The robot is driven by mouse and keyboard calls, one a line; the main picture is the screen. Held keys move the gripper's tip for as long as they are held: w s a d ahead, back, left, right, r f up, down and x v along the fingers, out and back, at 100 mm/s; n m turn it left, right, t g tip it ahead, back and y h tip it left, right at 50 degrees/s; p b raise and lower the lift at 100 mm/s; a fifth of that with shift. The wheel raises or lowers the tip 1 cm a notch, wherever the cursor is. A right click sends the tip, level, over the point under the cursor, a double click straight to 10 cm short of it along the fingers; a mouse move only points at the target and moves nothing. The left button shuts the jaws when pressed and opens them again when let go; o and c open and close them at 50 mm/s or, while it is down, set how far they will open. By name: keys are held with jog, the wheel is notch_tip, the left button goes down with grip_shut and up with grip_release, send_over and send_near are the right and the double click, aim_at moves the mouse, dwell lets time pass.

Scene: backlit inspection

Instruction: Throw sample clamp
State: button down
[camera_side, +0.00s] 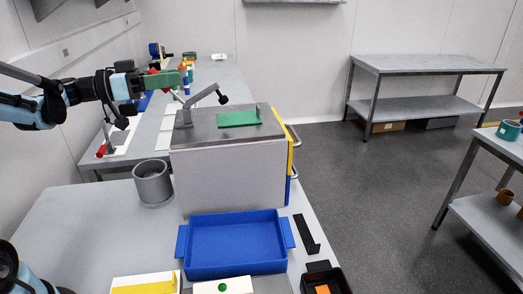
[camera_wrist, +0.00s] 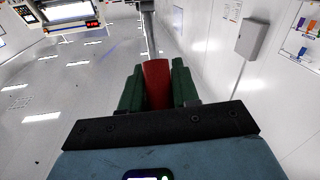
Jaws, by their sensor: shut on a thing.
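The sample clamp (camera_side: 205,96) stands on top of a large grey block (camera_side: 230,170). Its grey arm slants up to the right and ends in a black tip (camera_side: 223,99), which is raised clear of a green plate (camera_side: 239,118) lying on the block. My gripper (camera_side: 180,79) is above and to the left of the clamp base. In the wrist view its green fingers (camera_wrist: 158,88) are shut on the clamp's red handle (camera_wrist: 156,80), with a grey metal bar (camera_wrist: 148,28) running on beyond it. The side view shows the grip largely hidden by the fingers.
A blue tray (camera_side: 236,268) lies in front of the block, with a grey cup (camera_side: 153,183) to the left and a black bracket (camera_side: 306,235) to the right. A black bin (camera_side: 325,278) is at the front. Another bench (camera_side: 220,75) with several items stands behind.

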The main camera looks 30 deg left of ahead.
jog(key=shift+a+f, duration=0.1)
jog(key=t+h, duration=0.1)
jog(key=s+a+f+t+h, duration=0.1)
jog(key=t, duration=0.1)
jog(key=shift+s+a+f+n, duration=0.1)
jog(key=shift+s+f+n, duration=0.1)
jog(key=shift+n, duration=0.1)
jog(key=shift+s+a+f+n+t+h, duration=0.25)
jog(key=shift+f+t+h, duration=0.15)
jog(key=shift+t, duration=0.4)
jog(key=shift+s+a+f+n+t+h, duration=0.2)
jog(key=shift+f+n+t+h, duration=0.15)
jog(key=shift+t, duration=0.45)
jog(key=shift+f, duration=0.1)
jog(key=c, duration=0.9)
grip_release()
